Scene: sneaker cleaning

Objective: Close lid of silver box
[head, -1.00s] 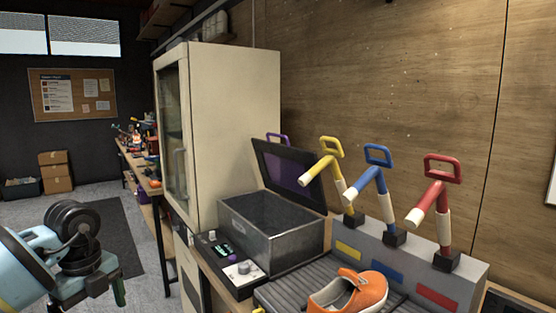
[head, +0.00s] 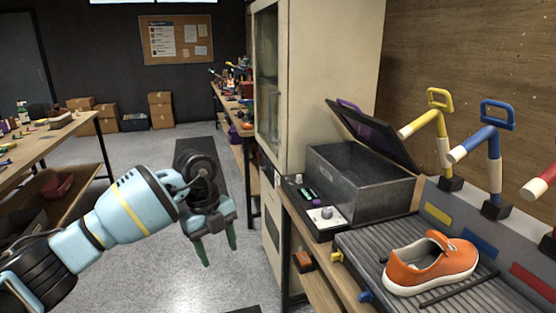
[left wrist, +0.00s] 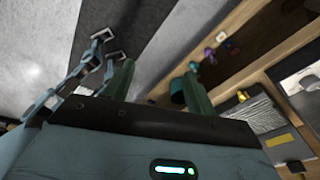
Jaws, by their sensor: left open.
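The silver box (head: 358,190) stands on the bench at right in the head view, beside the cream cabinet. Its inside is open and looks empty. Its dark lid (head: 372,134) is tilted up and back, with a purple handle (head: 348,104) at its far top edge. My left gripper (head: 219,250) hangs over the floor left of the bench, apart from the box, fingers pointing down. It is open with nothing between the fingers. In the left wrist view its green fingers (left wrist: 157,88) are spread. My right gripper is not in view.
A control panel (head: 318,208) sits in front of the box. An orange sneaker (head: 430,265) rests on the ribbed mat (head: 362,238). Yellow, blue (head: 484,142) and red levers stand behind it. The cream cabinet (head: 330,60) is left of the box. Floor around my left gripper is clear.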

